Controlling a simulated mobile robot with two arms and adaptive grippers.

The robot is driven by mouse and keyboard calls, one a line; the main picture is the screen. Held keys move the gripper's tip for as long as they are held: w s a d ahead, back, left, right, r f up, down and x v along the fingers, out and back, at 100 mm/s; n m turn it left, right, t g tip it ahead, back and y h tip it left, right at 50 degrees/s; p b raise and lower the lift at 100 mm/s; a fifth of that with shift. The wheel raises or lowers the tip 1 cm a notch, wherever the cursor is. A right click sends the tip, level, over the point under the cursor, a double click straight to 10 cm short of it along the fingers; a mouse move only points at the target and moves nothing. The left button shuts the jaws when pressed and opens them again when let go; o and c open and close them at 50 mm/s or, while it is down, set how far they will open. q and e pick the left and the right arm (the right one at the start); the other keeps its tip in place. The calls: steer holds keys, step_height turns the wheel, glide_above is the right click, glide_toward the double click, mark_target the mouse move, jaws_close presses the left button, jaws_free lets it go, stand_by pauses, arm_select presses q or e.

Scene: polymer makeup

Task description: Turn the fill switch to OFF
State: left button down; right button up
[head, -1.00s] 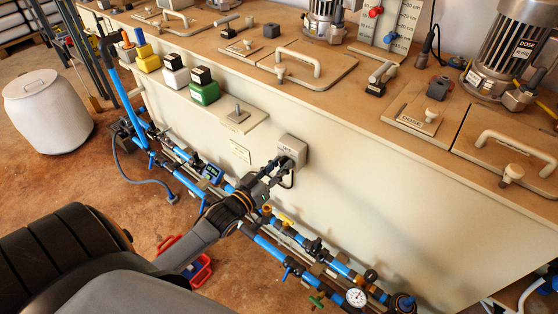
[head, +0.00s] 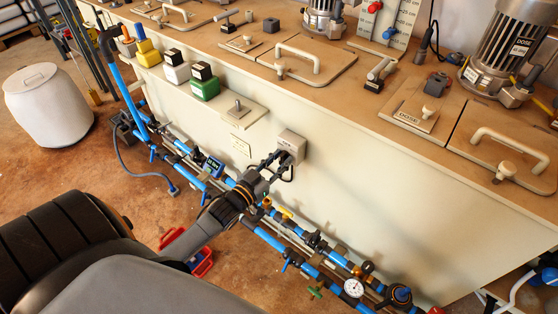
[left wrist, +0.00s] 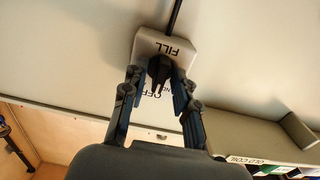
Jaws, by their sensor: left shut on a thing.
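The fill switch is a small pale box (head: 292,143) on the front wall of the cream tank, below the worktop. In the left wrist view the box (left wrist: 172,46) carries the word FILL, and a black knob (left wrist: 159,68) sticks out of its face. Part of an OFF marking shows beside the knob, partly covered. My left gripper (head: 277,161) reaches up to the box from the lower left. In the left wrist view its two fingers (left wrist: 158,78) are closed on the knob, one on each side. The knob's exact angle is hard to read.
Blue pipes (head: 265,231) with valves and a gauge (head: 354,288) run along the floor below my left arm. A white drum (head: 45,105) stands at the left. The wall right of the switch is clear.

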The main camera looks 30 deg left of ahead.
arm_select(q)
steer(key=c, duration=1.4)
jaws_free()
steer(key=s+a, duration=0.1)
steer(key=s, duration=1.1)
steer(key=shift+w, duration=0.1)
